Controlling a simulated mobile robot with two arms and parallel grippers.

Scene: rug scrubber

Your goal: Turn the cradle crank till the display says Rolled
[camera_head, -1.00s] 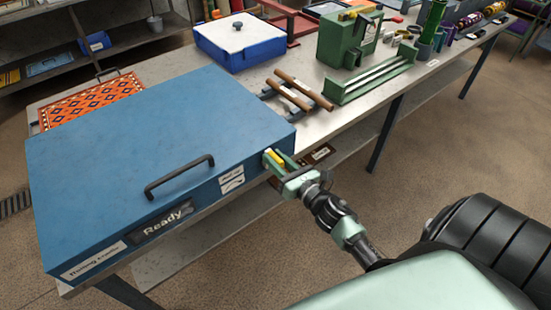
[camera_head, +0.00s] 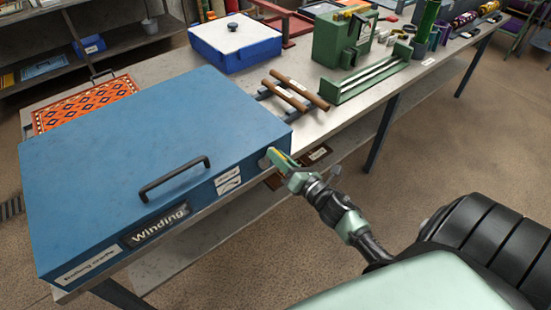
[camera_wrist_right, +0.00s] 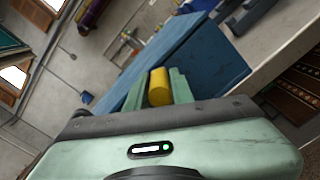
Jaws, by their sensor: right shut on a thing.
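The large blue cradle box (camera_head: 140,150) with a black top handle (camera_head: 175,178) sits on the table at the left. Its front display (camera_head: 160,224) reads "Winding". My right gripper (camera_head: 277,157) is at the right end of the box's front face, shut on the yellow crank knob, which shows between the fingers in the wrist view (camera_wrist_right: 159,87). The rest of the crank is mostly hidden by the fingers. The blue box also shows behind the knob in the wrist view (camera_wrist_right: 200,60). My left gripper is not in view.
An orange patterned rug (camera_head: 85,103) lies behind the box. A blue-and-white lidded box (camera_head: 233,42), brown rollers on a rack (camera_head: 295,90), a green trough (camera_head: 365,80) and a green machine (camera_head: 342,40) stand along the table (camera_head: 315,123). Floor in front is clear.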

